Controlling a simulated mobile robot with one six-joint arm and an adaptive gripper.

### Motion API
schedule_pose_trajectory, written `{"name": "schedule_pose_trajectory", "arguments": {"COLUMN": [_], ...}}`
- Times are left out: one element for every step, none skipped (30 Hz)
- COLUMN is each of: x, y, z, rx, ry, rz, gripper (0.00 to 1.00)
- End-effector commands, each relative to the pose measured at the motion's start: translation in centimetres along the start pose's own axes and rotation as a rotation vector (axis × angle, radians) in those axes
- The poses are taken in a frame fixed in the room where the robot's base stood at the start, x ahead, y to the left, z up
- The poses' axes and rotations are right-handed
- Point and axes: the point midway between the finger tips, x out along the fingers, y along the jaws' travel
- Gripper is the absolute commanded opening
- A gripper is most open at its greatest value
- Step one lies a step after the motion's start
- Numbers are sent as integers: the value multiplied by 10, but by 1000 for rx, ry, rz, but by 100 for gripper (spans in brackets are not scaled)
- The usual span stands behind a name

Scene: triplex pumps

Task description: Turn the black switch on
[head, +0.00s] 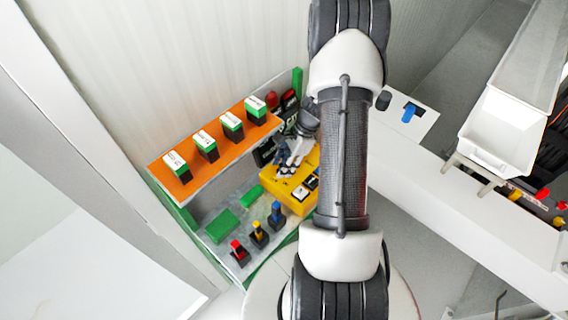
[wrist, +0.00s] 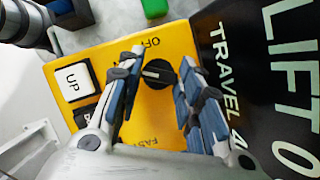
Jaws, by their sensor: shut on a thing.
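The black switch (wrist: 157,74) is a round knob with a white pointer line on the yellow control box (wrist: 100,52). The pointer lies roughly sideways in the wrist view, between the OFF label above and the FAST label below. My gripper (wrist: 160,64) has its two fingers on either side of the knob and is shut on it. In the head view my gripper (head: 288,165) is over the yellow box (head: 297,203), and the knob cannot be made out there.
A white UP button (wrist: 73,82) sits left of the knob. A black panel (wrist: 260,70) with LIFT and TRAVEL lettering stands close on the right. In the head view, an orange shelf (head: 226,148) holds several labelled blocks, and red, yellow and blue switches (head: 258,234) stand below.

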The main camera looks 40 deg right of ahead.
Motion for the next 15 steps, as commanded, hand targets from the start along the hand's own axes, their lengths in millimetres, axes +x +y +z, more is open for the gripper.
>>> {"name": "schedule_pose_trajectory", "arguments": {"x": [0, 0, 0, 0, 0, 0, 0, 0, 0, 0, 0, 0, 0, 0, 0], "y": [0, 0, 0, 0, 0, 0, 0, 0, 0, 0, 0, 0, 0, 0, 0], "z": [0, 0, 0, 0, 0, 0, 0, 0, 0, 0, 0, 0, 0, 0, 0], "rx": [-3, -3, -3, -3, -3, -3, -3, -2, -2, -2, -2, -1, -1, -1, -1], "ry": [0, 0, 0, 0, 0, 0, 0, 0, 0, 0, 0, 0, 0, 0, 0], "rz": [1, 1, 1, 1, 1, 1, 1, 1, 1, 0, 0, 0, 0, 0, 0], "gripper": [9, 9, 9, 9, 9, 34, 36, 38, 40, 42, 44, 47, 49, 51, 53]}}
